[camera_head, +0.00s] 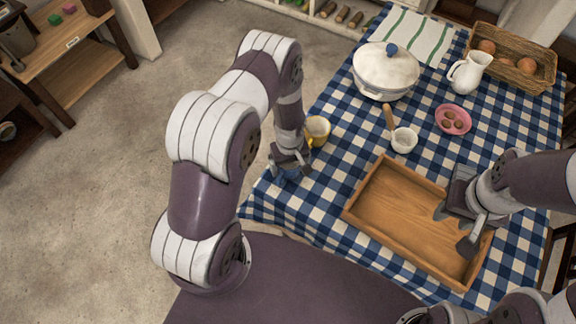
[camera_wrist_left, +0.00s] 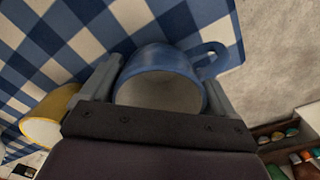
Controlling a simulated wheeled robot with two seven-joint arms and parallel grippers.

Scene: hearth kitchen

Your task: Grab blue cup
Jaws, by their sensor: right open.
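The blue cup (camera_wrist_left: 160,65) sits between the two fingers of my left gripper (camera_wrist_left: 162,92), which lie against its sides. Its handle sticks out to the right in the left wrist view, and its open mouth faces the camera. In the head view a bit of the blue cup (camera_head: 290,174) shows below my left gripper (camera_head: 290,164), near the table's left edge; the rest is hidden. I cannot tell whether it rests on the cloth. My right gripper (camera_head: 455,229) is open and empty over the wooden tray.
A yellow cup (camera_head: 317,130) stands close beside my left gripper. The wooden tray (camera_head: 378,181) is on the checked tablecloth (camera_head: 320,200).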

